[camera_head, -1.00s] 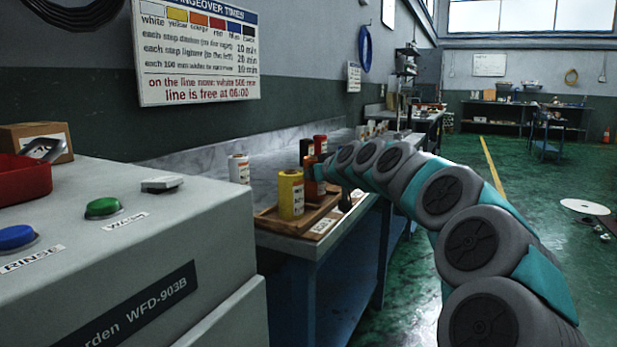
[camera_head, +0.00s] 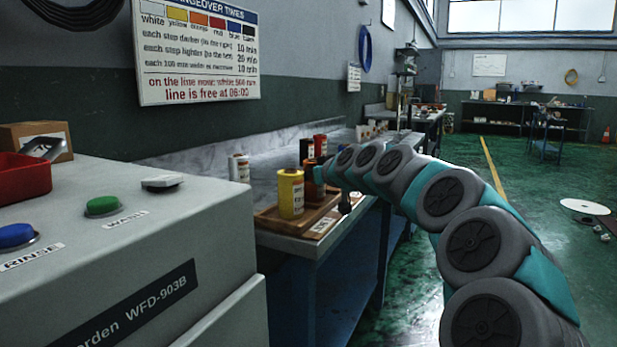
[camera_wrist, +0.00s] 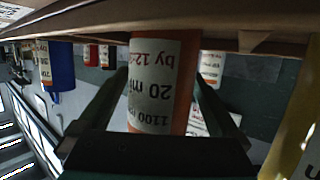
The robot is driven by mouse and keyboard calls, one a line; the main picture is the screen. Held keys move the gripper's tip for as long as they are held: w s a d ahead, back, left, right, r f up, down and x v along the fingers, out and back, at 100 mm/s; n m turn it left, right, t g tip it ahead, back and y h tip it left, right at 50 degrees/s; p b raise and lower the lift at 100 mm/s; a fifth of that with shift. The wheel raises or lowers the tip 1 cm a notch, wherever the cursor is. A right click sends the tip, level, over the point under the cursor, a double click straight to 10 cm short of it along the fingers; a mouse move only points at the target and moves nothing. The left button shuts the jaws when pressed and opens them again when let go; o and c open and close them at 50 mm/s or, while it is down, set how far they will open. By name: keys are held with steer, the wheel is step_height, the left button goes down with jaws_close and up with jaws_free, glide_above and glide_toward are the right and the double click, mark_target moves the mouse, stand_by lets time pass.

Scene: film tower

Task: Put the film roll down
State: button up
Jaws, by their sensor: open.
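An orange film roll (camera_wrist: 176,85) with a white label stands between my gripper's fingers in the wrist view, which is turned upside down. Its end meets the wooden tray (camera_wrist: 95,20). In the head view the roll (camera_head: 312,188) shows in the tray (camera_head: 268,220), beside a yellow roll (camera_head: 290,195), partly behind my arm. My gripper (camera_wrist: 165,85) is open, one finger on each side of the orange roll. Whether a finger touches it I cannot tell.
A dark roll (camera_head: 306,151) and a red roll (camera_head: 320,145) stand behind the tray. White rolls (camera_head: 239,168) stand to the left on the bench. A grey machine (camera_head: 120,250) with buttons is in the left foreground. A blue roll (camera_wrist: 60,65) shows in the wrist view.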

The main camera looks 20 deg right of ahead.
steer(key=b+v, duration=0.1)
steer(key=v, duration=1.1)
steer(key=shift+r, duration=0.15)
